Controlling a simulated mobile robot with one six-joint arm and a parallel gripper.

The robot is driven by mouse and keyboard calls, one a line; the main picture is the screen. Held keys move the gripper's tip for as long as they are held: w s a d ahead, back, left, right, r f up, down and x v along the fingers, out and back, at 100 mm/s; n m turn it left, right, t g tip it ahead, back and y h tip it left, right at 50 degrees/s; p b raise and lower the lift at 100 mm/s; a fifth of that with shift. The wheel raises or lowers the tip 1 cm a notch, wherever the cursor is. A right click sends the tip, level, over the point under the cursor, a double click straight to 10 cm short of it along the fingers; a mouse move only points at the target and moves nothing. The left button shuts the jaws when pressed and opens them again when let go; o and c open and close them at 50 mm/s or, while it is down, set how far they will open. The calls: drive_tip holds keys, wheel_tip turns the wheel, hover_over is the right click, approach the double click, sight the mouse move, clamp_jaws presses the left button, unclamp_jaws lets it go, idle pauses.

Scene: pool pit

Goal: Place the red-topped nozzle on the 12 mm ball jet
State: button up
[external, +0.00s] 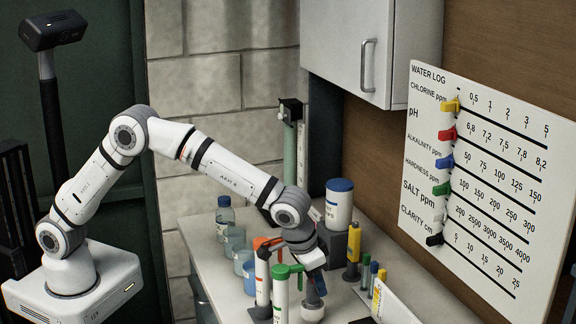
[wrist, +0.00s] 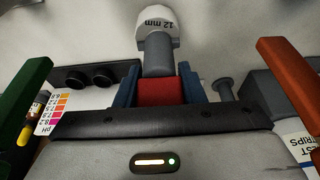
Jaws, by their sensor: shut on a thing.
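My gripper (wrist: 160,90) has its blue fingers closed on the sides of the red top (wrist: 160,93) of the nozzle. The nozzle's grey body (wrist: 158,53) points away from the gripper, and its far end meets or overlaps the white 12 mm ball jet (wrist: 157,22), marked "12 mm". I cannot tell whether they touch or whether the nozzle is seated. In the external view my gripper (external: 314,278) points down at the bench. The grey nozzle body (external: 312,297) shows under it, just above the white jet (external: 312,313). The red top is hidden there.
Green-topped (external: 281,292) and orange-topped (external: 263,280) tubes stand close on the left.

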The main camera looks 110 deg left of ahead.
drive_tip(key=o, duration=1.1)
drive_tip(key=shift+f, duration=0.1)
drive_tip(key=shift+o, duration=0.2)
drive_tip(key=shift+r, duration=0.3)
drive_tip(key=b+v, duration=0.1)
drive_tip(key=v, duration=1)
drive_tip(key=shift+d+r, duration=0.15)
drive_tip(key=shift+r, duration=0.2)
drive_tip(key=shift+s, duration=0.15)
drive_tip(key=s+d+r+m+h, duration=0.15)
drive_tip(key=s+d, duration=0.25)
drive_tip(key=s, duration=0.5)
drive_tip(key=s+d+r+m, duration=0.2)
drive_tip(key=s+d+m, duration=0.15)
drive_tip(key=s, duration=0.55)
drive_tip(key=s+d+f+m, duration=0.2)
drive_tip(key=s+f, duration=0.1)
drive_tip(key=s, duration=0.7)
drive_tip(key=s+d+f+m, duration=0.2)
drive_tip(key=s+f, duration=0.2)
drive_tip(key=s, duration=0.6)
drive_tip(key=shift+s+d+t+h, duration=0.2)
drive_tip(key=shift+d+t+h, duration=0.15)
drive_tip(key=shift+h, duration=0.1)
